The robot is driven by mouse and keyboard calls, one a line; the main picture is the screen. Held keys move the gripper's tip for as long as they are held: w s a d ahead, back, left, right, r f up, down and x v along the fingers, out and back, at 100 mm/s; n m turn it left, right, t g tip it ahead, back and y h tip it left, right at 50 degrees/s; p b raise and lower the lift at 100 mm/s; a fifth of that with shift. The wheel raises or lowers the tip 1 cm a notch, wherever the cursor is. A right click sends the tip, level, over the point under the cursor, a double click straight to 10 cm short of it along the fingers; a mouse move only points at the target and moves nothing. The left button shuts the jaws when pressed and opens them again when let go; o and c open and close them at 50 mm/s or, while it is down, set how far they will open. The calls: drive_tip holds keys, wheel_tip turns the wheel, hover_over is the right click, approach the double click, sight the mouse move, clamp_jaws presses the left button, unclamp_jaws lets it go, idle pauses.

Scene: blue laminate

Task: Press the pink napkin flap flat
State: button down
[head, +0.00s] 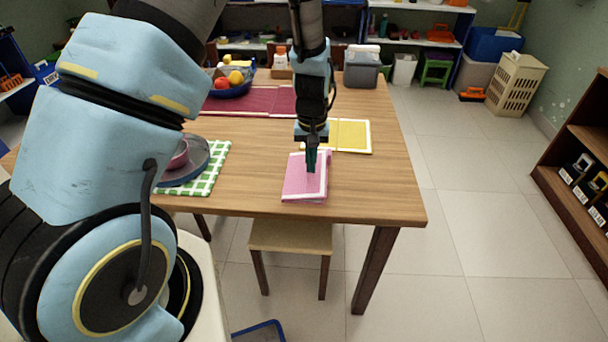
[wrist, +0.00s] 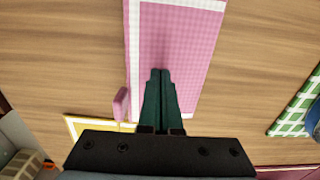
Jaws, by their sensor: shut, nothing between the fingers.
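The pink napkin (head: 299,184) with white edging lies on the wooden table near its front edge. A small pink piece (wrist: 121,104) sticks out past the left border there. My gripper (head: 311,170) points down over the napkin. Its dark green fingers (wrist: 161,72) are shut together with nothing between them. I cannot tell whether the tips touch the cloth or how far the flap is raised. The gripper hides part of the napkin.
A yellow napkin (head: 350,135) lies behind it, and a dark red cloth (head: 245,101) farther back. A green checked cloth (head: 215,165) with a plate and bowl (head: 178,158) is to the left. A blue fruit bowl (head: 232,88) stands at the back. Bare wood (head: 380,185) lies to the right.

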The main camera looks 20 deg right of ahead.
drive_tip(key=shift+f, duration=0.55)
drive_tip(key=shift+r+p, duration=2.4)
drive_tip(key=shift+r, duration=1.2)
wheel_tip(320, 180, up, 11)
drive_tip(key=b, duration=0.3)
drive_tip(key=s+a+r+n, duration=0.1)
drive_tip(key=s+a+n, duration=0.1)
drive_tip(key=a, duration=1.3)
drive_tip(key=s+a+r+n+t, duration=0.1)
drive_tip(key=s+a+r, duration=0.1)
drive_tip(key=a, duration=1.3)
drive_tip(key=shift+r+n+t, duration=0.25)
drive_tip(key=shift+n+t, duration=0.05)
drive_tip(key=shift+n, duration=0.1)
drive_tip(key=shift+a, duration=0.1)
